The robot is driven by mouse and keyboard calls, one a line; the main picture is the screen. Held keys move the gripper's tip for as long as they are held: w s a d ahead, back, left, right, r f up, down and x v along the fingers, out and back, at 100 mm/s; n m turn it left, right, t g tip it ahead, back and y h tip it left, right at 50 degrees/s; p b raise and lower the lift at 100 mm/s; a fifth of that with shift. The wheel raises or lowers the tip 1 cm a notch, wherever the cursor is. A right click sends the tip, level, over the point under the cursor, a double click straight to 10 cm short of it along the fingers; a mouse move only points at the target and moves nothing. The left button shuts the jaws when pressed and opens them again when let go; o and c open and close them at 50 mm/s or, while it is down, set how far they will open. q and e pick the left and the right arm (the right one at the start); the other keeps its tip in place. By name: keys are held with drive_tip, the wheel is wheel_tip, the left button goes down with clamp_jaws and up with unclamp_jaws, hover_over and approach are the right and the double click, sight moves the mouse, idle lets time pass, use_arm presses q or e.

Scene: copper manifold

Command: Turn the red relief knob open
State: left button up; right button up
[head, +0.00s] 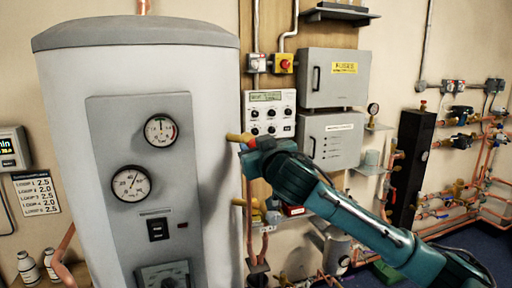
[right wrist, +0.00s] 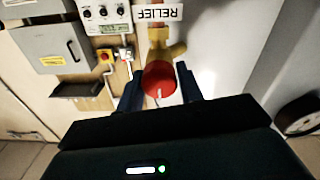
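The red relief knob (right wrist: 160,82) shows in the right wrist view, on a brass valve (right wrist: 160,48) under a white label reading RELIEF (right wrist: 158,13). A short pale mark shows on the knob's face. The two dark fingers of my right gripper (right wrist: 160,88) lie on either side of the knob, with no clear gap between them and it. My left gripper is not in view.
The large grey tank (head: 75,130) with two gauges stands close to my right gripper. A grey control panel (head: 269,115) and grey wall boxes (head: 330,78) are behind it. A lower brass fitting (head: 240,202) sits below. Copper pipework (head: 470,190) runs along the right wall.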

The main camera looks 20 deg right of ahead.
drive_tip(key=c, duration=0.5)
drive_tip(key=shift+f, duration=0.1)
drive_tip(key=shift+f+m+b, duration=0.1)
drive_tip(key=shift+m+b, duration=0.4)
drive_tip(key=shift+m, duration=0.2)
drive_tip(key=m+b, duration=0.1)
drive_tip(key=m, duration=0.5)
drive_tip(key=shift+m, duration=0.4)
drive_tip(key=shift+d+m+p, duration=0.1)
drive_tip(key=shift+m+p, duration=0.6)
drive_tip(key=shift+m, duration=1.1)
